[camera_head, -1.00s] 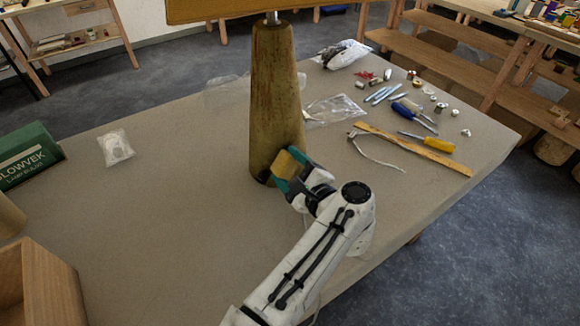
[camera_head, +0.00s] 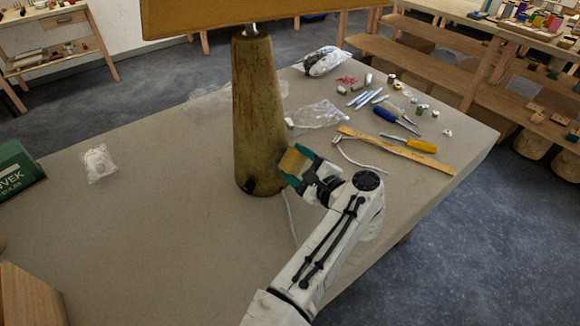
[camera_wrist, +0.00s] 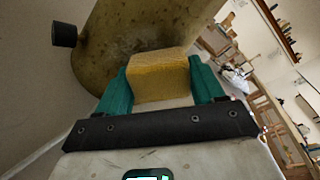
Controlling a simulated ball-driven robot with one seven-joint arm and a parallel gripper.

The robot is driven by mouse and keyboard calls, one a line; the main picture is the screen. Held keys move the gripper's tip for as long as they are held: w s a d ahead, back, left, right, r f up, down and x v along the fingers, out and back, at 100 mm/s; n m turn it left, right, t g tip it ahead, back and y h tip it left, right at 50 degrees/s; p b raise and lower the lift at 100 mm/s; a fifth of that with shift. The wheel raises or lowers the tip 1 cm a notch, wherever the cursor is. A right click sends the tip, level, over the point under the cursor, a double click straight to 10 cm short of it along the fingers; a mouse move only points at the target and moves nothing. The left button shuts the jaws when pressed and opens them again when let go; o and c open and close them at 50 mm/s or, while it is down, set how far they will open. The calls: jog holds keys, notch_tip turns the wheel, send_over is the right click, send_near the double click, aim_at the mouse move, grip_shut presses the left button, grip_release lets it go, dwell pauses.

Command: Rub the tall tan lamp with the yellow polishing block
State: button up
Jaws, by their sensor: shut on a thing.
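The tall tan lamp (camera_head: 258,110) stands upright on the table, with worn brown patches on its tapered body and a mustard shade (camera_head: 200,14) cut off by the picture's top. A small dark knob (camera_wrist: 64,34) sticks out low on its body. My gripper (camera_head: 298,164) is at the lamp's lower right side, its teal fingers shut on the yellow polishing block (camera_wrist: 160,76). In the wrist view the lamp's body (camera_wrist: 120,35) rises right behind the block. The block's far face is hidden, so I cannot tell whether it touches the lamp.
A pale cord (camera_head: 290,215) runs on the table near my arm. To the right lie a wooden ruler (camera_head: 425,160), a yellow-handled screwdriver (camera_head: 421,145) and a blue one (camera_head: 387,115). A clear bag (camera_head: 318,115) lies behind. The table (camera_head: 150,235) left of the lamp is mostly clear.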

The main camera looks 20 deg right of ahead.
aim_at(286, 171)
jog(key=shift+f+b, duration=0.3)
jog(key=shift+f, duration=0.15)
jog(key=shift+s+a+p, duration=0.15)
jog(key=shift+s+a, duration=0.2)
jog(key=shift+a, duration=0.75)
jog(key=shift+s+a+p, duration=0.15)
jog(key=shift+s+a, duration=0.25)
jog(key=shift+a, duration=0.7)
jog(key=shift+s+a+p, duration=0.15)
jog(key=shift+s+a, duration=0.2)
jog(key=shift+a, duration=0.75)
jog(key=shift+d, duration=0.1)
jog(key=shift+w+d, duration=0.3)
jog(key=shift+d, duration=0.55)
jog(key=shift+w+d, duration=0.25)
jog(key=shift+d, duration=0.6)
jog(key=shift+w+d, duration=0.35)
jog(key=shift+d, duration=0.45)
jog(key=shift+w+d, duration=0.3)
jog(key=shift+d, duration=0.45)
jog(key=shift+r, duration=0.1)
jog(key=shift+p+v, duration=0.65)
jog(key=shift+v, duration=0.4)
jog(key=shift+p+v, duration=0.55)
jog(key=shift+v, duration=1.4)
